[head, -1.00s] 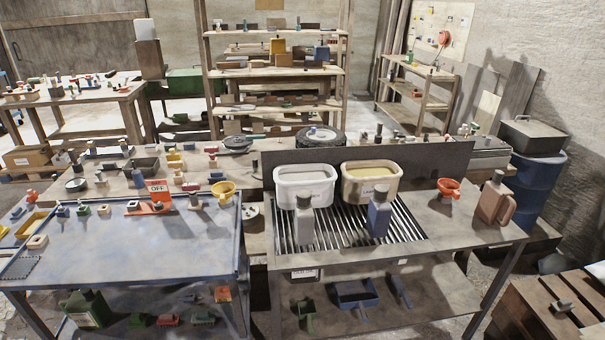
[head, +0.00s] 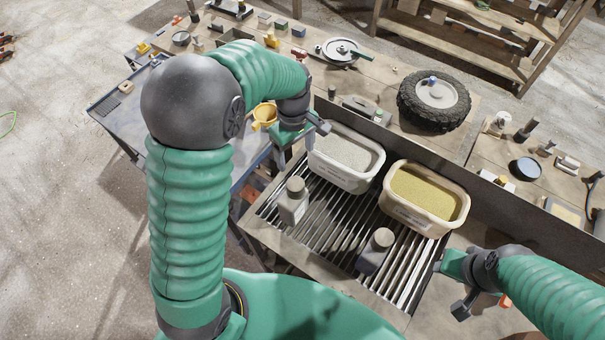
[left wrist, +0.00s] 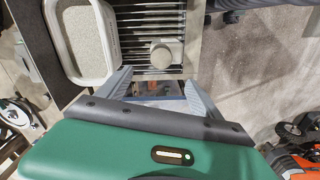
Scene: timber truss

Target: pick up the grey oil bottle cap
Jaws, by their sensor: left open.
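Two bottles stand upright on the slatted grate. The left one is a pale grey bottle (head: 292,208) with a round grey cap (head: 296,186); the right one is a darker blue-grey bottle (head: 373,258) with a grey cap (head: 383,238). My left gripper (head: 301,143) is open and empty, above the grate beside the white tub, beyond the pale bottle. In the left wrist view a round grey cap (left wrist: 163,54) shows ahead, between the lines of the two open fingers (left wrist: 160,82) and apart from them. My right gripper (head: 452,287) is open and empty, right of the darker bottle.
The white tub (head: 344,178) with pale grey contents stands close by my left gripper; it also shows in the left wrist view (left wrist: 107,68). A cream tub (head: 398,214) with yellowish contents is right of it. A yellow funnel (head: 265,112) and a wheel (head: 434,98) lie behind.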

